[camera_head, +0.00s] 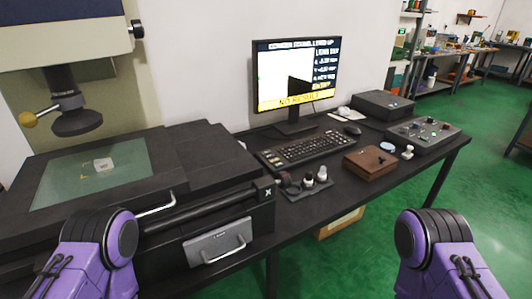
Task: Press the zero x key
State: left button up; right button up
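I cannot make out a key marked zero x. A black keyboard (307,149) lies on the bench in front of the monitor (295,73). The monitor shows several lines of readout and a yellow bar reading "NO RESULT". A dark control box (424,137) with several knobs and buttons stands at the right end of the bench; its labels are too small to read. A white "X" mark (268,192) is on the front right corner of the measuring machine (185,150). Only my purple arm links show at the lower left and lower right; neither gripper is in view.
A small pale part (103,165) lies on the machine's glass stage (60,183), below the dark lens head (78,122). A brown box (370,163), a mouse (352,130) and small knobbed items (308,182) stand around the keyboard. Green floor is open at right.

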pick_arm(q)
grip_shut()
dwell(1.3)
